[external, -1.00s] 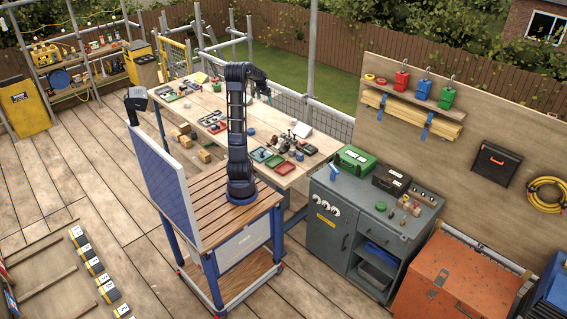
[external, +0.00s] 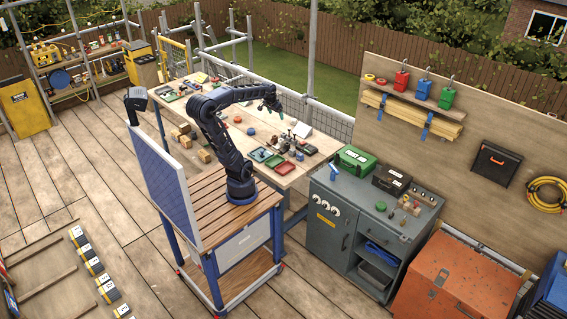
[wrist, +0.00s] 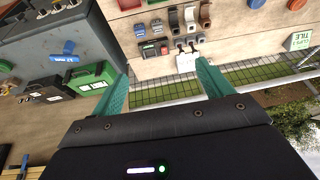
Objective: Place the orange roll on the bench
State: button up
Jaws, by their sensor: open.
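My gripper (external: 272,104) is above the far right side of this bench, well left of the shelf. In the wrist view my gripper (wrist: 165,85) shows two teal fingers spread apart with nothing between them. I cannot make out the orange roll in the wrist view.
A grey cabinet (external: 330,232) carries a green case (external: 354,160), a black case (external: 391,179) and small items. Red, blue and green containers (external: 423,89) stand on the shelf. A scaffold pole (external: 312,50) rises behind the bench. The bench's near right corner is clear.

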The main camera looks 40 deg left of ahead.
jog(key=s+d+f, duration=0.1)
jog(key=s+d, duration=0.1)
jog(key=s, duration=0.3)
jog(key=s+d+f+h, duration=0.1)
jog(key=s+d, duration=0.2)
jog(key=s, duration=0.2)
jog(key=shift+s+d+f+m, duration=0.15)
jog(key=shift+s+f+m, duration=0.15)
jog(key=shift+s+f, duration=0.1)
dwell(0.6)
